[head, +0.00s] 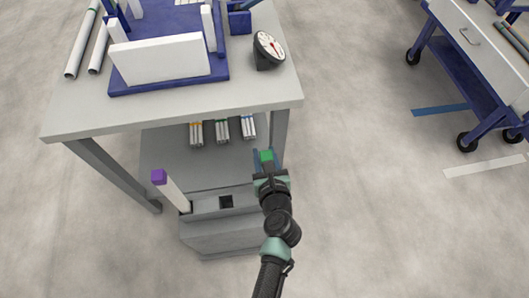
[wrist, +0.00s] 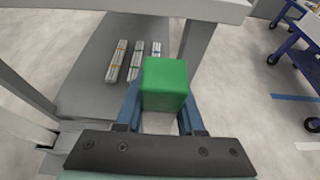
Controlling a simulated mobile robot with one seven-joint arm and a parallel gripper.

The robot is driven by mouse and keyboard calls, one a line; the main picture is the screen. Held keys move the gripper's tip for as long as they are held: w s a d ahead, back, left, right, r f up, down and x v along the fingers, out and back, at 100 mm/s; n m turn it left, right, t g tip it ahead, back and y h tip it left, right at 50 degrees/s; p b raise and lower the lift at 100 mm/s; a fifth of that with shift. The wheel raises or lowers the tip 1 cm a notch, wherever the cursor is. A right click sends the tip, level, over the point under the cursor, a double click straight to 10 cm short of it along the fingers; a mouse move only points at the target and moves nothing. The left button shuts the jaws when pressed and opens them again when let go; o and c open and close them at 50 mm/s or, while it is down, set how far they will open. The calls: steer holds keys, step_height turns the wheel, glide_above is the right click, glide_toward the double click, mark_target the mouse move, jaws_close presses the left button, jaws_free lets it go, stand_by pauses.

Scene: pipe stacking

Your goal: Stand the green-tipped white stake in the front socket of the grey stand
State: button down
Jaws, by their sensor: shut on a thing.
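My gripper (head: 266,166) is shut on the green-tipped white stake, whose green tip (head: 266,155) shows between the fingers. In the wrist view the green tip (wrist: 165,84) sits between the two blue fingers of the gripper (wrist: 160,104). The white part of the stake is hidden below the gripper, so I cannot tell where its lower end is. The grey stand (head: 212,238) is low, left of and below my gripper in the head view. A dark square socket (head: 226,202) on its top is empty. A purple-tipped white stake (head: 173,192) stands tilted at its left end.
The grey table (head: 75,125) is behind, with its leg (head: 278,135) close to my gripper. Its lower shelf (head: 165,150) bears bundles of pipes (head: 222,132). A dial gauge (head: 268,50) and blue fixture (head: 170,82) are on top.

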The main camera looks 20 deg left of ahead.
stand_by(0.3)
steer(key=shift+c, duration=2.2)
jaws_free()
steer(key=shift+f, duration=0.1)
steer(key=p+v, duration=0.2)
steer(key=v, duration=1.1)
steer(key=shift+f, duration=0.1)
